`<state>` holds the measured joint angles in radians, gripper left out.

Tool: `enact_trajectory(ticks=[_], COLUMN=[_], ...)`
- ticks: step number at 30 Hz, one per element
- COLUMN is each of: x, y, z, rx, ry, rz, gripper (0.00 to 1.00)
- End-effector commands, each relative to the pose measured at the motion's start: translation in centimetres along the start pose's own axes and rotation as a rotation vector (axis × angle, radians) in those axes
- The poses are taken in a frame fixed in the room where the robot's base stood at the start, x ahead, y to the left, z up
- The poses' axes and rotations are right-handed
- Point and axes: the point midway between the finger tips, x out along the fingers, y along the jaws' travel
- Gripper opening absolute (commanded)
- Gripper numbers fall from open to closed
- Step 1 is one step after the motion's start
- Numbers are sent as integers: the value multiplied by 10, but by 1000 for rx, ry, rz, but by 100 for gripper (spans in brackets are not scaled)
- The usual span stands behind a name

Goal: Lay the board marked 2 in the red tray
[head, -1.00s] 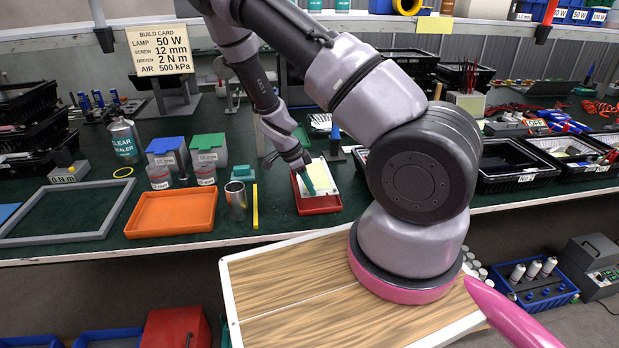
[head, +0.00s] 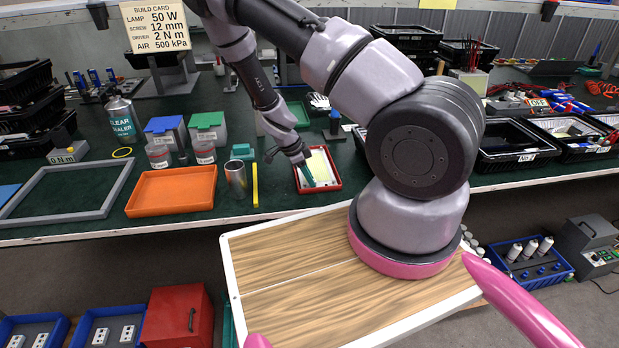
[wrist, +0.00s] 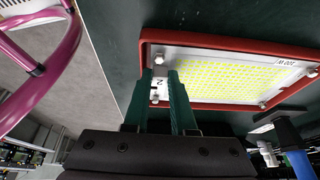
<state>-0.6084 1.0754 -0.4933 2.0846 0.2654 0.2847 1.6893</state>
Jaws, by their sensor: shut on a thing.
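The board marked 2 (wrist: 230,75) is white with a yellow dotted panel, corner screws, a "2" label and a "100 W" label. It lies within the rim of the red tray (wrist: 220,41) in the wrist view, and looks flat there. The head view also shows the board (head: 318,162) inside the red tray (head: 326,188). My gripper (wrist: 168,78), with green fingers, is shut on the board's near edge beside the "2" label. In the head view my gripper (head: 308,179) reaches down over the tray's left part. The pinched edge is partly hidden by the fingers.
An orange tray (head: 172,208), a metal cup (head: 236,180) and a yellow strip (head: 255,185) stand left of the red tray. Black trays (head: 512,160) are to the right. A blue-topped post (head: 335,123) stands behind. The bench edge is close in front.

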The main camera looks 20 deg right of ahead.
Motion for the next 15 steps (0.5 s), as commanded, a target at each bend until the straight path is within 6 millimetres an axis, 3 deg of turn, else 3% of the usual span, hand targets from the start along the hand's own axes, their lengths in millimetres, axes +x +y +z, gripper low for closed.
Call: enact_trajectory(ticks=[15], x=[4], y=[0], z=[2], rx=[0], ry=[0], rz=[0], gripper=[0])
